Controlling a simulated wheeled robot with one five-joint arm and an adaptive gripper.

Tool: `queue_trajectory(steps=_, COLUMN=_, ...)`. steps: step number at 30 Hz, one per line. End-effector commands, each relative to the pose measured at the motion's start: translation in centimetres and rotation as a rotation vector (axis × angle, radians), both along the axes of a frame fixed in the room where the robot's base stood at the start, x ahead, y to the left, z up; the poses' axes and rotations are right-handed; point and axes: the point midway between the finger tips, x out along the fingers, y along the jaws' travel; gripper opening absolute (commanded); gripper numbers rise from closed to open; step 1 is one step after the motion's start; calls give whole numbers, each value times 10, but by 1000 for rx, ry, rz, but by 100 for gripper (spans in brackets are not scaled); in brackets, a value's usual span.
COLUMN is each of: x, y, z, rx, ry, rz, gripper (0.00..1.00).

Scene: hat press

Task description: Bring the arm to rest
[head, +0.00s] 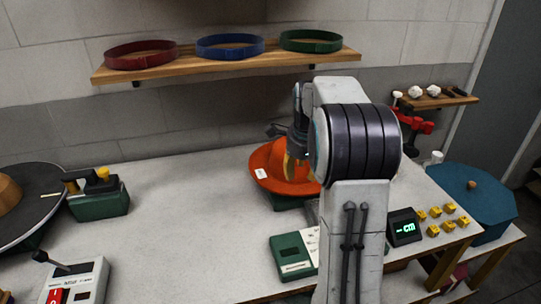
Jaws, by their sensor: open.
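My arm rises in the middle right of the head view, and its thick dark wrist hides part of the bench. My gripper (290,150) is open, just above and in front of an orange hat (272,172). Its fingers are partly hidden by my arm, and I cannot tell whether they touch the hat. The hat has a white tag on its brim and rests on a green base (283,201).
A wooden shelf (225,66) with red, blue and green bands runs above the bench (170,200). A green box (290,255), a small display (404,227) and yellow blocks (435,211) lie near my arm. The bench's left middle is clear.

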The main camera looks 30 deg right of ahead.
Motion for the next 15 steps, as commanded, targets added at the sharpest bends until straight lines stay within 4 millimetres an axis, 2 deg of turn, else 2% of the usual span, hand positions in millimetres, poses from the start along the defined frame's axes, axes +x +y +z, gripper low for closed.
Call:
queue_trajectory(steps=8, x=-1, y=0, z=3, rx=-4, ry=2, rz=21, gripper=40)
queue_trajectory(steps=11, x=-1, y=0, z=3, rx=-20, ry=9, rz=95, gripper=40)
queue_trajectory(steps=15, x=1, y=0, z=4, rx=-67, ry=27, rz=305, gripper=40)
